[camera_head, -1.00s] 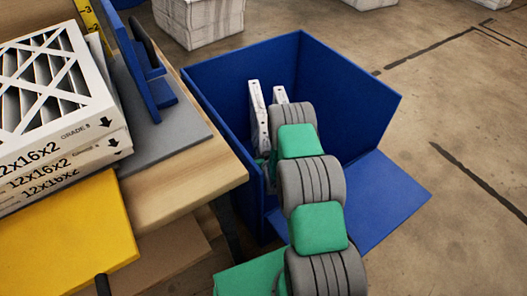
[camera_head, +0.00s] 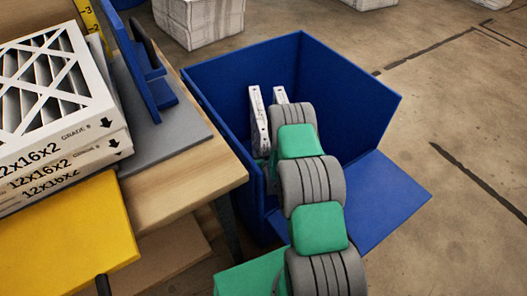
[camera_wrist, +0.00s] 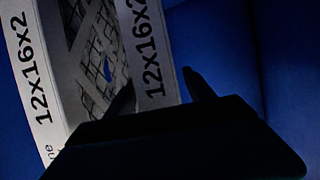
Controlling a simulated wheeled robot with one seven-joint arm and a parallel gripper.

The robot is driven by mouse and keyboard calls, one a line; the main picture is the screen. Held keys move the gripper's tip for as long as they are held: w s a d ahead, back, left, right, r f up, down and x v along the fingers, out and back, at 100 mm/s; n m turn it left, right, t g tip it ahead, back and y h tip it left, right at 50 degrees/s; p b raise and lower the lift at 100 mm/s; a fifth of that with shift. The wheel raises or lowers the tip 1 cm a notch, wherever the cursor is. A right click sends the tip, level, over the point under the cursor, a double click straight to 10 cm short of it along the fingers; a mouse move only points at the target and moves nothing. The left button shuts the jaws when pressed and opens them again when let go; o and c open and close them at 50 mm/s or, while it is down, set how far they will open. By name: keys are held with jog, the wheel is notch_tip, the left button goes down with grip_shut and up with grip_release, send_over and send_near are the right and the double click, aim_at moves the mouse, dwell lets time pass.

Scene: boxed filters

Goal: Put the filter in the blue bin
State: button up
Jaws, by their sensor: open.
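The blue bin (camera_head: 350,92) stands on the floor right of the table. Two white-edged filters (camera_head: 259,120) (camera_head: 280,95) stand upright side by side inside it. In the wrist view, one filter (camera_wrist: 32,75) is at the left, and the edge of another filter (camera_wrist: 150,45), marked 12x16x2, is between the dark fingertips. My gripper (camera_wrist: 160,92) is open, down in the bin, with its fingers on either side of that edge; I cannot tell whether they touch it. In the head view my arm hides the gripper and the filters' lower parts.
A stack of boxed filters (camera_head: 65,150) sits on the wooden table (camera_head: 195,175) at the left, near a yellow panel (camera_head: 75,235) and a blue bracket (camera_head: 140,65). The bin's front flap (camera_head: 375,205) is folded outward. Floor to the right is clear.

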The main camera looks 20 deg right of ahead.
jog(key=v, duration=0.7)
jog(key=shift+s+r+p, duration=0.2)
jog(key=shift+r+p, duration=0.15)
jog(key=shift+p, duration=0.1)
jog(key=shift+a, duration=0.1)
